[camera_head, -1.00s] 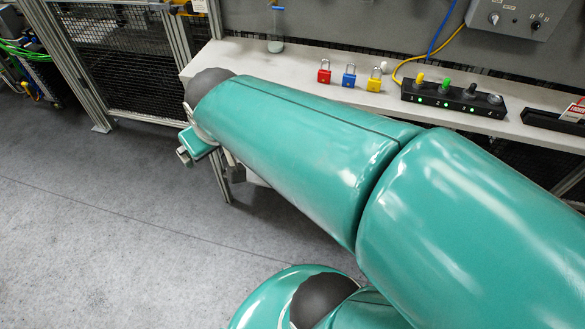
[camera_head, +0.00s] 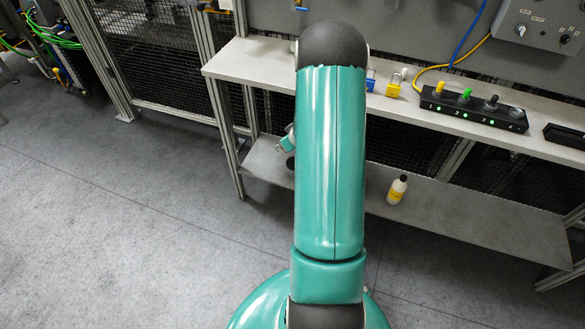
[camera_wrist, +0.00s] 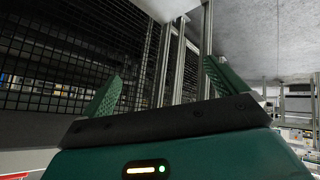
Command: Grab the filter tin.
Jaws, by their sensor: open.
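I cannot make out a filter tin for certain in either view. A small dark round thing (camera_head: 291,163) shows at the left of the lower shelf, mostly hidden behind my arm; I cannot tell what it is. My gripper (camera_wrist: 163,70) is open in the wrist view, its two green fingers wide apart with nothing between them. Beyond the fingers are metal posts and black mesh. In the head view my arm hides most of the gripper; only a small green part near the dark thing shows.
The bench (camera_head: 250,62) holds a blue padlock (camera_head: 371,80), a yellow padlock (camera_head: 394,86) and a black button box (camera_head: 472,108). A white and yellow bottle (camera_head: 397,190) stands on the lower shelf (camera_head: 450,212). Mesh fencing (camera_head: 150,60) is at left. The floor (camera_head: 120,220) is clear.

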